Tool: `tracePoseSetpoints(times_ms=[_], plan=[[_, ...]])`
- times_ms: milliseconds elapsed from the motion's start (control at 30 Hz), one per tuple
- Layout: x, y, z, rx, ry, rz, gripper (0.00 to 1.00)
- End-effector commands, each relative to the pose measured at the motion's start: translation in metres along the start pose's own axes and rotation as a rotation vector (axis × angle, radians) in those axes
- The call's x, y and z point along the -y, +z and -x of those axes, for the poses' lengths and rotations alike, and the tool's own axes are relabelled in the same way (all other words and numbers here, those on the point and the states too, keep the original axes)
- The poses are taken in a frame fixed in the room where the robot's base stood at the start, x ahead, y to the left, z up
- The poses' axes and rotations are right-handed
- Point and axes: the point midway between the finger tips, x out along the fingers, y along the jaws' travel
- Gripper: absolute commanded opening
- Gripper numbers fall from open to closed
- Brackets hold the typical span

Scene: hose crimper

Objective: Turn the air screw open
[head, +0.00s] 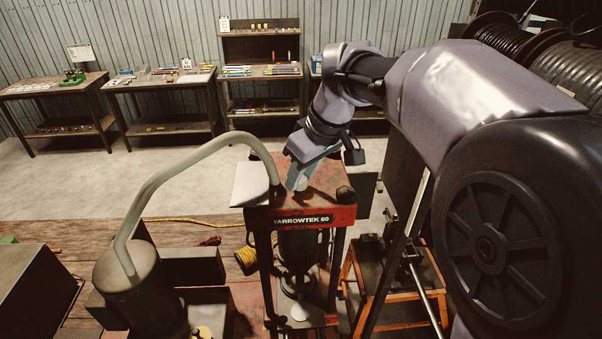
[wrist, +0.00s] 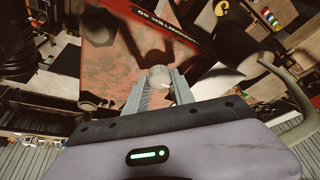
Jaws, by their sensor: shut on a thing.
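The red press marked YARROWTEK 60 (head: 301,221) stands in the middle of the head view. My gripper (head: 297,184) reaches down to its top plate from the upper right. In the wrist view my gripper (wrist: 159,88) has its two grey fingers on either side of a small pale round knob (wrist: 160,76), which I take to be the air screw. The fingers are shut on it, above the worn red top plate (wrist: 120,65). In the head view the knob is hidden behind the fingers and wrist.
A thick grey hose (head: 190,160) arches from a grey cylinder (head: 135,285) to the top of the press, left of my gripper. Benches (head: 165,95) and a shelf rack (head: 262,75) line the back wall, beyond clear floor.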

Motion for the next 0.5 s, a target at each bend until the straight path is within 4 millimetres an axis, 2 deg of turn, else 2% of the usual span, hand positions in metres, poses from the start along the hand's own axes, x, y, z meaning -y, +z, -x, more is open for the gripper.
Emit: tracePoseSetpoints(times_ms=[500], plan=[[0.0035,-0.0008,-0.0016,-0.002,0.171,-0.406,0.0]])
